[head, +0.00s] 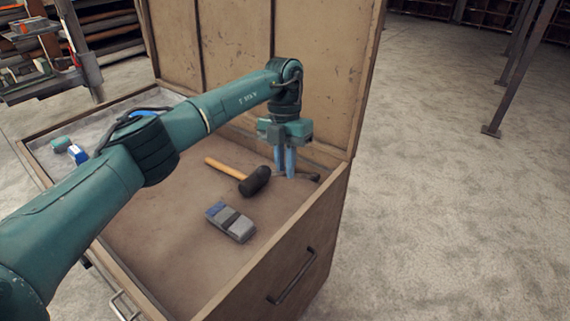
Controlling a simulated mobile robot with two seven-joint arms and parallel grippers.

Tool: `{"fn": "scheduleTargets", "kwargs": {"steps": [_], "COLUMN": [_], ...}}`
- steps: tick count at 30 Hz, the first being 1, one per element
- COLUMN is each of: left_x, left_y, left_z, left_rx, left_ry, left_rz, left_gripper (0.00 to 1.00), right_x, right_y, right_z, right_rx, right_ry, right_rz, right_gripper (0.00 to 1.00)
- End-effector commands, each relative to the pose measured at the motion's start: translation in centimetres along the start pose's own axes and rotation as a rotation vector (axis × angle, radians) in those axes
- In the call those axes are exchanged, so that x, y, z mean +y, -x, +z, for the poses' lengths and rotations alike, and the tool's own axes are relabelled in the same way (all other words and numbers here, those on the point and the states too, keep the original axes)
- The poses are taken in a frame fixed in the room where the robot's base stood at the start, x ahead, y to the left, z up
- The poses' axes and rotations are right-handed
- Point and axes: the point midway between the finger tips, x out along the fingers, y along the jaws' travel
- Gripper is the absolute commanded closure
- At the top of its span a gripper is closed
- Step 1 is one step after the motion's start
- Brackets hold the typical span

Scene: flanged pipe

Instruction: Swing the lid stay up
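The wooden chest (325,215) stands with its lid (315,60) raised at the back. A dark bar, apparently the lid stay (312,177), lies low inside the chest's right back corner; the fingers partly hide it. My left gripper (285,175) points down into that corner, with its blue fingertips at the bar. The two fingers look close together, and I cannot tell whether they grip the bar. My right gripper is not in view.
A black-headed mallet (256,181) with a wooden handle lies just left of the gripper. A grey and blue block (231,222) lies nearer. Small items (76,153) sit at the chest's left side. Open concrete floor (440,200) is on the right.

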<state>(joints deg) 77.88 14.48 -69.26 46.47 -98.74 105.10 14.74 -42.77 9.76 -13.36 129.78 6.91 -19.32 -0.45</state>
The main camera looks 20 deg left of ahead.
Motion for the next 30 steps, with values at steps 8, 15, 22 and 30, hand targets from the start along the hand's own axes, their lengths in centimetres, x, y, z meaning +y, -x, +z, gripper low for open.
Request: {"fn": "scheduleTargets", "kwargs": {"steps": [8,15,22,30], "left_x": [0.0,0.0,-0.1,-0.1], "left_y": [0.0,0.2,3.7,9.7], "left_z": [0.0,0.0,0.0,0.0], "left_rx": [0.002,0.002,-0.002,0.0], "left_ry": [0.0,0.0,0.001,0.002], "left_rz": [0.0,0.0,0.0,0.0], "left_gripper": [0.68,0.68,0.68,0.68], "right_x": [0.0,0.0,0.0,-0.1], "right_y": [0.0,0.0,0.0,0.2], "right_z": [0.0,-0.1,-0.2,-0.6], "right_rx": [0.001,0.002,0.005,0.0], "right_ry": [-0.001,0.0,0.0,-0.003], "right_rz": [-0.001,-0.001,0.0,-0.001], "right_gripper": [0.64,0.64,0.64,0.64]}}
